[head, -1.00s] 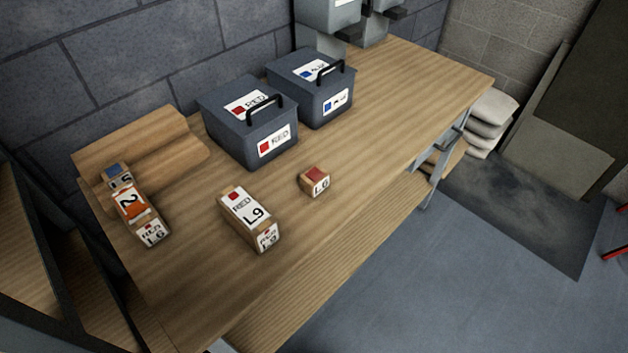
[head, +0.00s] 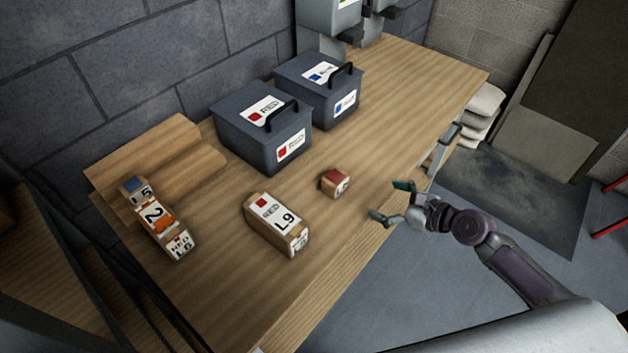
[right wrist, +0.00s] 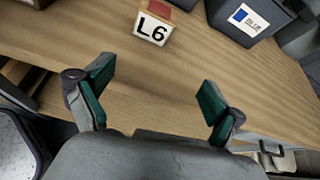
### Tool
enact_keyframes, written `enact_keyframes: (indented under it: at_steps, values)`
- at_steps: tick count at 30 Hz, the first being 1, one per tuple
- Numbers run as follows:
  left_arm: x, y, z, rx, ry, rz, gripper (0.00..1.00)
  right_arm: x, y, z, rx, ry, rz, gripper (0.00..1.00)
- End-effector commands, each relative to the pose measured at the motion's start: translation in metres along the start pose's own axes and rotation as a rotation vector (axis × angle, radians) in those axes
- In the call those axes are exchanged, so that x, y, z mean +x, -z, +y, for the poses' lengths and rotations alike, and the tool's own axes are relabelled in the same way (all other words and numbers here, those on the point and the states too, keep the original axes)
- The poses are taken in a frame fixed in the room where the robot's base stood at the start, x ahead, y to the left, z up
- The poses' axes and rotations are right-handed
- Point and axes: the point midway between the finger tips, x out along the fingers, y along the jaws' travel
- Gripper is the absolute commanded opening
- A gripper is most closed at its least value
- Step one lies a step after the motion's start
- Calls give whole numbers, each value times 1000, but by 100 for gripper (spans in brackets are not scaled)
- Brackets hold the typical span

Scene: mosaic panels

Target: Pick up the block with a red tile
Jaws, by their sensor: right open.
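The small block with a red tile (head: 335,182) on top stands on the wooden table near its front edge. In the right wrist view the same block (right wrist: 152,27) shows a white label reading L6, ahead of my fingers. My right gripper (head: 393,201) is open and empty, to the right of the block and apart from it, by the table's front edge. In the right wrist view its green-padded fingers (right wrist: 156,95) are spread wide with bare tabletop between and beyond them. My left gripper is not in view.
A larger L9 box (head: 276,223) stands left of the block. A dark case labelled RED (head: 255,141) and a blue-labelled case (head: 318,91) stand behind. Several tiled blocks (head: 157,218) sit at the left by a wooden rack (head: 150,158). The tabletop (head: 400,120) at the right is clear.

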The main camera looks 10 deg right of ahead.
Motion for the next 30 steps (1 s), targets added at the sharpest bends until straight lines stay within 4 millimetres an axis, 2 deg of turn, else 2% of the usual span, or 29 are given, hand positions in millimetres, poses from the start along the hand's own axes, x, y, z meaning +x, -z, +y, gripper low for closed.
enact_keyframes:
  at_steps: [1,3,6,15,18,25,30]
  values:
    - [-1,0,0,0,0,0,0,-4,-17,4,53,-23,-25,94]
    - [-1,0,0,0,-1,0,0,-6,-30,7,111,-44,-46,94]
    - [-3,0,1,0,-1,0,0,1,-37,9,143,-54,-57,94]
    - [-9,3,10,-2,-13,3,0,58,-40,12,143,-52,-58,94]
    - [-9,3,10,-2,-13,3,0,71,-40,12,141,-51,-55,94]
    - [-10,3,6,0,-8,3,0,88,-40,13,140,-52,-55,94]
    - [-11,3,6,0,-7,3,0,115,-42,14,141,-52,-56,94]
